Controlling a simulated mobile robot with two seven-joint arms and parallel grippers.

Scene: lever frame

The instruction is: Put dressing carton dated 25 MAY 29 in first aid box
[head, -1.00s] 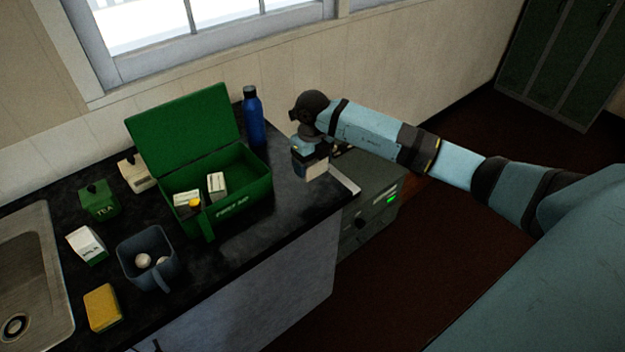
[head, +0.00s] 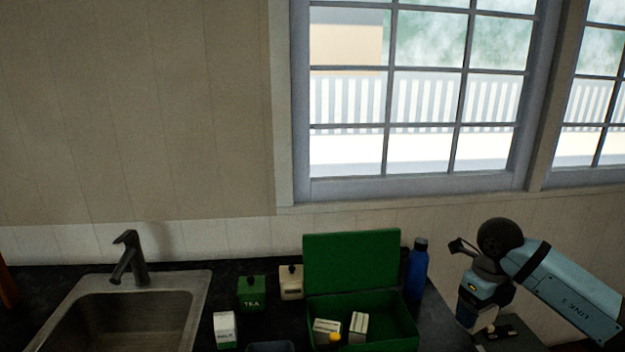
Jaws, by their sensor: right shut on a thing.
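The green first aid box (head: 375,310) stands on the dark counter with its lid (head: 352,262) raised. Inside it are two small white cartons (head: 358,327) (head: 326,327) and a small yellow-topped thing (head: 335,338). My right gripper (head: 474,312) is to the right of the box and apart from it, pointing down. It is shut on a small pale carton (head: 482,320), mostly hidden by the gripper. No date can be read on any carton. My left gripper is not in view.
A blue bottle (head: 417,270) stands between the box and my right gripper. A green tea tin (head: 252,293), a cream canister (head: 291,283) and a white-and-green carton (head: 225,330) stand left of the box. A sink (head: 125,318) with a tap (head: 130,258) is at the far left.

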